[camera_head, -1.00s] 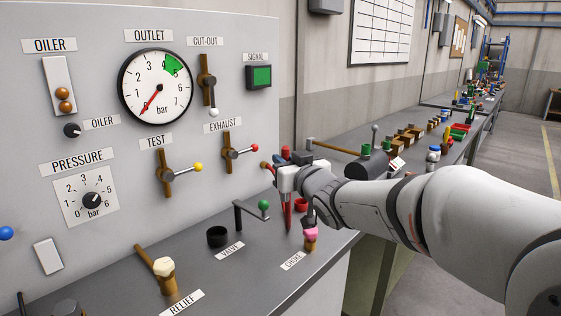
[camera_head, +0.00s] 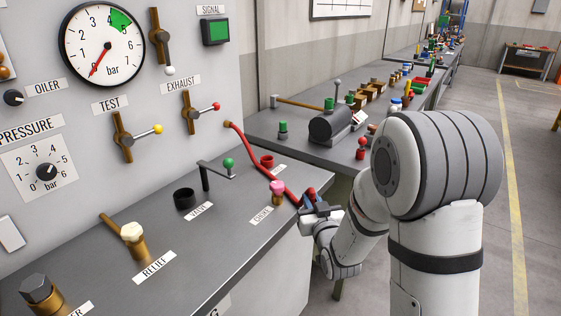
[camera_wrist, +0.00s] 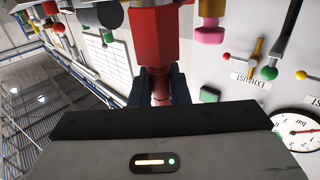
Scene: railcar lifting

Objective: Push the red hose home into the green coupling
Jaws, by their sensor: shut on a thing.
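My gripper (camera_head: 311,203) is at the front edge of the grey console, shut on the free end of the red hose (camera_head: 263,168). The hose runs slackly from a brass fitting on the upright panel down across the console to my jaws. In the wrist view the dark jaws of my gripper (camera_wrist: 160,88) close around the narrow neck of the red hose end (camera_wrist: 153,35). I cannot tell which is the coupling. The hose end is apart from both.
The pink choke knob (camera_head: 277,187) stands beside the hose, left of my gripper. A red ring (camera_head: 267,161) and the green-knobbed valve lever (camera_head: 229,163) are farther back. The long bench holds several small parts.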

